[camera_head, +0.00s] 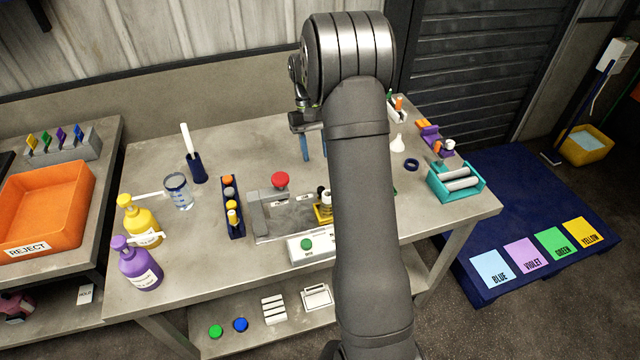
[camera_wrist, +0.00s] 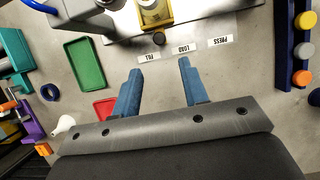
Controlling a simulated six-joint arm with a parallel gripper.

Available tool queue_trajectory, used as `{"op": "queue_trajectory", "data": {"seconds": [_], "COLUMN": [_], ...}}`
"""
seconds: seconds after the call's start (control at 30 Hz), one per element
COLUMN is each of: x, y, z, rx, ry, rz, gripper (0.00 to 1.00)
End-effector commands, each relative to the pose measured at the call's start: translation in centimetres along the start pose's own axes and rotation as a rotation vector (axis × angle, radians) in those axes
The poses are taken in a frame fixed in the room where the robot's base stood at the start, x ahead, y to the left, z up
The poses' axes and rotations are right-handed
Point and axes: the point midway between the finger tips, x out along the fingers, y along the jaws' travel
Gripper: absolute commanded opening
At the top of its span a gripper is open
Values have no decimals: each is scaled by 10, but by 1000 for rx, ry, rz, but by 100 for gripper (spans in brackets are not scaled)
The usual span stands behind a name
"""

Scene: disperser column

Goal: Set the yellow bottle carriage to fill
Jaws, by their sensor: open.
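The yellow bottle carriage (camera_head: 323,213) sits on the dispenser base in the head view, partly hidden behind my arm. In the wrist view the carriage (camera_wrist: 155,12) is at the top edge, with a round black knob (camera_wrist: 158,38) at its near end. The FILL label (camera_wrist: 149,57), LOAD label (camera_wrist: 184,48) and PRESS label (camera_wrist: 220,40) lie in a row. The knob appears between FILL and LOAD; I cannot tell its exact stop. My gripper (camera_wrist: 160,68) is open and empty, its blue fingers apart from the carriage. In the head view my gripper (camera_head: 306,157) is behind the dispenser.
A red button (camera_head: 280,180) tops the dispenser and a green button (camera_head: 306,244) is in front. A dark blue rack (camera_head: 233,222) stands left. A green tray (camera_wrist: 85,65) and red tray (camera_wrist: 104,108) lie beside my gripper in the wrist view.

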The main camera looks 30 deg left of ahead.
Motion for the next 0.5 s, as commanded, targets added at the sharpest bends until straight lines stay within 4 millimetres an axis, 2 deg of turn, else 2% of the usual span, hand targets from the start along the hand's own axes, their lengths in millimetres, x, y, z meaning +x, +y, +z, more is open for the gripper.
{"op": "queue_trajectory", "data": {"seconds": [0.03,0.3,0.5], "x": [12,71,100], "y": [0,0,0], "z": [0,1,0], "rx": [0,0,0], "ry": [-3,-4,-2], "rz": [0,-1,0], "gripper": [40,40,40]}}
